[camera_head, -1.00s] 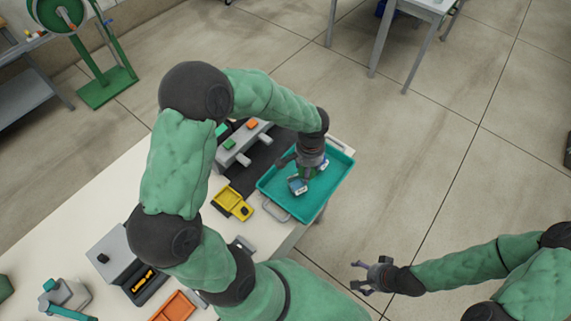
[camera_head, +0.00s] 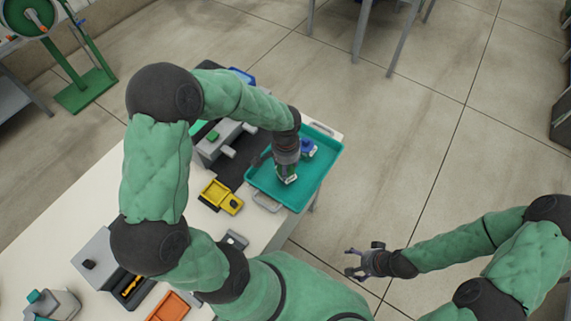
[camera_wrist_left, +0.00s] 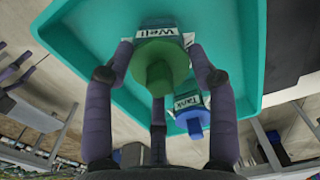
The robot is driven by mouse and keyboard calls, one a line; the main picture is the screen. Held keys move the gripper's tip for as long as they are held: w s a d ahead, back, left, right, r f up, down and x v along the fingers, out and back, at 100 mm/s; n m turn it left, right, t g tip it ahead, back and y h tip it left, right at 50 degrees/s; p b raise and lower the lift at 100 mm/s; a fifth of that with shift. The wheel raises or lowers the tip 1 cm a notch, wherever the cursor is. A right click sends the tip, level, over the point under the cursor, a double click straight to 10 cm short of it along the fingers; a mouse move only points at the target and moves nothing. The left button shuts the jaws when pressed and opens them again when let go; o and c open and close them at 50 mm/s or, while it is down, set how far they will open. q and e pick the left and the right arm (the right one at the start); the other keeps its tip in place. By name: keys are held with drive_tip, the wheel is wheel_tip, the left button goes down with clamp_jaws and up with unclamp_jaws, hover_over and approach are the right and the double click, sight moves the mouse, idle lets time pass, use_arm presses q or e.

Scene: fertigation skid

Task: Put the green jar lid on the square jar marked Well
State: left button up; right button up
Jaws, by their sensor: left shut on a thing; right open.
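My left gripper (camera_head: 287,172) is over the teal tray (camera_head: 318,172), shut on the green jar lid (camera_wrist_left: 161,66). The lid is a round disc with a narrower knob, between the fingers in the left wrist view. It lies over the top of the square jar marked Well (camera_wrist_left: 156,23), lined up with it. I cannot tell whether it is seated. The jar stands in the tray, largely covered by lid and fingers. A jar marked Tank (camera_wrist_left: 187,101) with a blue lid (camera_wrist_left: 194,124) stands close beside it. My right gripper (camera_head: 351,263) is open and empty, off the table's right side.
A yellow bin (camera_head: 221,196) sits left of the tray on the white table (camera_head: 60,240). A grey fixture (camera_head: 219,143) stands on a dark mat behind. An orange tray (camera_head: 175,306) and a grey box (camera_head: 95,262) are nearer. The tray's right part is bare.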

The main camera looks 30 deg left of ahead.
use_arm(q)
drive_tip(key=shift+f, duration=0.15)
drive_tip(key=o, duration=1)
drive_tip(key=shift+r+p, duration=2.55)
drive_tip(key=shift+r, duration=1)
drive_tip(key=shift+s+f, duration=0.1)
drive_tip(key=shift+f, duration=0.05)
